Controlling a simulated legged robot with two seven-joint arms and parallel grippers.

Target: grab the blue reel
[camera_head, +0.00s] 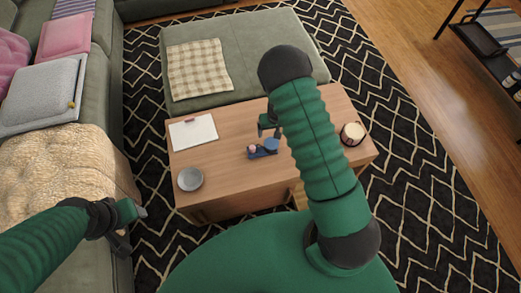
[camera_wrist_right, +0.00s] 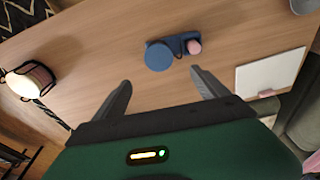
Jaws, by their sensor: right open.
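The blue reel (camera_head: 272,144) is a round blue disc on the wooden coffee table, at a small dark blue holder (camera_head: 262,154) that also bears a pink piece (camera_head: 252,148). In the right wrist view the reel (camera_wrist_right: 158,56) shows its flat round face, just ahead of the fingertips. My right gripper (camera_head: 268,122) hangs over the table beside the reel; in its wrist view the fingers (camera_wrist_right: 160,82) are spread and empty, apart from the reel. My left gripper (camera_head: 134,229) is far off at the left, by the sofa, its two fingers apart with nothing between them.
The coffee table (camera_head: 225,158) also bears a white clipboard (camera_head: 193,132), a grey bowl (camera_head: 190,179) and a round dark-framed lamp or candle (camera_head: 352,134). A green ottoman (camera_head: 270,35) stands behind it, a sofa (camera_head: 105,75) at left. Bare wood surrounds the reel.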

